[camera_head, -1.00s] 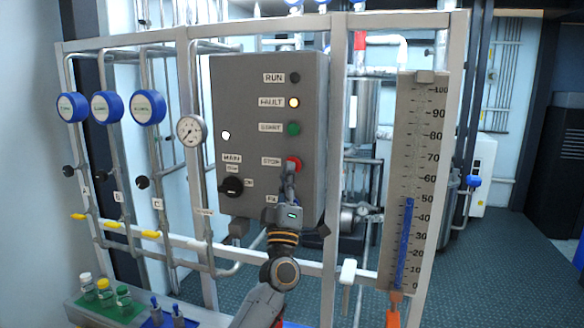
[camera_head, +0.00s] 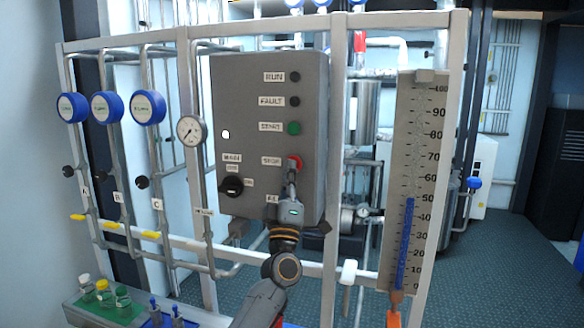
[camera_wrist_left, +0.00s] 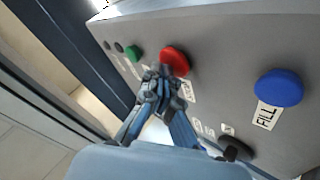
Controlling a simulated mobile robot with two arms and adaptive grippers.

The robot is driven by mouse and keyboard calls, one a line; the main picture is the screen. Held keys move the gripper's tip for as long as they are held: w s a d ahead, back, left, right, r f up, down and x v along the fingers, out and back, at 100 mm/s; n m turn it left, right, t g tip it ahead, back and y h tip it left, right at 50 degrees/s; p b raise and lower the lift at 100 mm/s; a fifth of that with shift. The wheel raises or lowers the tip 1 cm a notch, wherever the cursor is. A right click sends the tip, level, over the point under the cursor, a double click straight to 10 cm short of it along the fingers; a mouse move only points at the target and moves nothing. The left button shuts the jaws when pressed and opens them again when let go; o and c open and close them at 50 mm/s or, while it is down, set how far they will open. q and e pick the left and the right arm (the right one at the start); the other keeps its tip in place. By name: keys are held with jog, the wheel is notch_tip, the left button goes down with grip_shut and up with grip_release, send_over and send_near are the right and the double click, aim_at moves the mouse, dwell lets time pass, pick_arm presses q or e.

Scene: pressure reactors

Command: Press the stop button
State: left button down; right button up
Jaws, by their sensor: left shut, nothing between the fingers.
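The red stop button (camera_head: 294,162) is on the front of the grey control box (camera_head: 245,110), below the green start button (camera_head: 293,128). My left gripper (camera_head: 292,180) is shut and empty, its fingertips just below the stop button in the head view. In the left wrist view the red stop button (camera_wrist_left: 175,61) shows just beyond the closed fingertips of my left gripper (camera_wrist_left: 160,76). The tips overlap its edge in the picture; I cannot tell whether they touch it. My right gripper is not in view.
A blue button (camera_wrist_left: 279,87) labelled FILL is low on the box; my gripper hides it in the head view. A black main switch (camera_head: 231,186) is at the box's lower left. The fault lamp (camera_head: 294,102) is dark. A level gauge (camera_head: 413,180) stands at right.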

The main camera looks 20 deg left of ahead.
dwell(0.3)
pick_arm(q)
jog(key=shift+s+p, duration=0.85)
jog(key=shift+s, duration=0.05)
jog(key=s+p, duration=0.3)
jog(key=s, duration=0.2)
jog(key=shift+a+p, duration=0.1)
jog(key=shift+p, duration=0.2)
jog(key=shift+f, duration=0.1)
